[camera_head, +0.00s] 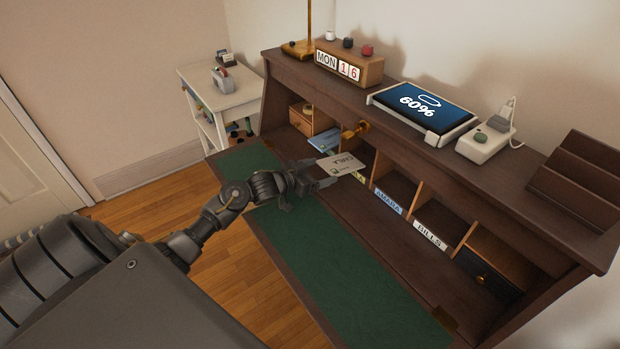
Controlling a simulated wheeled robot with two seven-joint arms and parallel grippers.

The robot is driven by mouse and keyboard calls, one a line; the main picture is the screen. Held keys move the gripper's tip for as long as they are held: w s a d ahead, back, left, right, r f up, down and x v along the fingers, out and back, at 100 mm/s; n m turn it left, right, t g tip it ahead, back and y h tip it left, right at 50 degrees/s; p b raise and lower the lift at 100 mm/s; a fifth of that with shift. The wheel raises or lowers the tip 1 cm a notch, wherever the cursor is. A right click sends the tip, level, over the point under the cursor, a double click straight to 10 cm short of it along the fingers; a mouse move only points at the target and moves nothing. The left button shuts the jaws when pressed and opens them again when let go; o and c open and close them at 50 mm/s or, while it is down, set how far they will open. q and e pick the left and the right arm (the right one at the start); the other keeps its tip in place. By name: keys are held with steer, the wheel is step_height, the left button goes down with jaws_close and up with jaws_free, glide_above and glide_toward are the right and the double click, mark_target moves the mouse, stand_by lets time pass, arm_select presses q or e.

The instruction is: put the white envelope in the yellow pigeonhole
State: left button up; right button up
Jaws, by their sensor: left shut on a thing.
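My left gripper (318,179) is shut on the white envelope (342,163) and holds it by its near left end. The envelope has dark lettering and its far end points at the row of pigeonholes in the desk. The yellow label (358,177) of the yellow pigeonhole shows just beside the envelope's right end, partly covered by it. The envelope is in front of or at the mouth of this pigeonhole; I cannot tell whether its tip is inside. My right gripper is not in view.
Right of it are pigeonholes with a blue label (388,201) and a white BILLS label (430,234). A blue item (324,140) lies in the compartment to the left. A brass knob-like fitting (356,130) juts out above. The green writing surface (350,270) is clear.

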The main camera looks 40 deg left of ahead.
mark_target(341, 163)
arm_select(q)
steer(key=b+x, duration=0.2)
steer(key=x, duration=0.4)
steer(key=shift+w+d+r, duration=0.1)
steer(key=shift+w+r, duration=0.05)
steer(key=shift+w, duration=0.05)
steer(key=shift+w+d+b, duration=0.1)
steer(key=shift+w+b, duration=0.2)
steer(key=shift+w, duration=0.05)
steer(key=shift+w+d, duration=0.2)
steer(key=shift+w, duration=0.35)
steer(key=shift+w+d+b, duration=0.1)
steer(key=shift+w+b, duration=0.15)
steer(key=shift+b, duration=0.05)
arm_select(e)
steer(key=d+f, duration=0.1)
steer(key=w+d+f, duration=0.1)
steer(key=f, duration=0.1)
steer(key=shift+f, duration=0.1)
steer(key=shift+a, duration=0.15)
arm_select(q)
steer(key=o, duration=0.9)
steer(key=c, duration=1.3)
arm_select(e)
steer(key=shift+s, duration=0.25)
